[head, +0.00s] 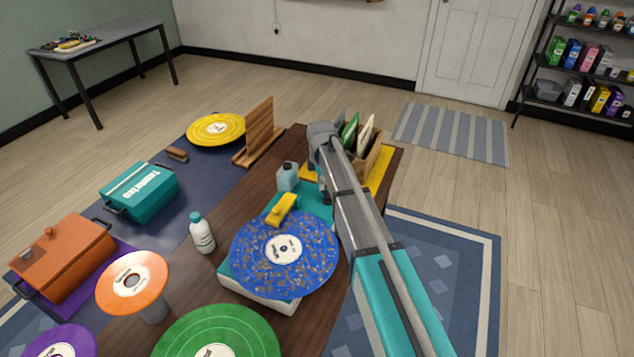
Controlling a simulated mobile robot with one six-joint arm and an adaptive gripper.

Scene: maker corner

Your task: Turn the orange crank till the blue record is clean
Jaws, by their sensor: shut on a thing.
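The blue record (308,254) lies flat on top of a pale box-shaped base (262,289) on the brown table. Brownish specks of dirt are scattered over its blue surface, around a white label. A yellow piece (281,209) reaches over its far edge. The orange crank is not visible; my arm crosses the picture just right of the record and may hide it. My arm runs from the lower right up to a grey wrist joint beyond the record. My gripper's fingers do not show, so its hold cannot be seen.
A white bottle (201,233) and a small grey-blue bottle (287,177) stand near the record. Green (240,320), orange (120,270) and yellow (226,126) records, a teal box (146,197) and an orange case (70,262) crowd the left. Open floor lies to the right.

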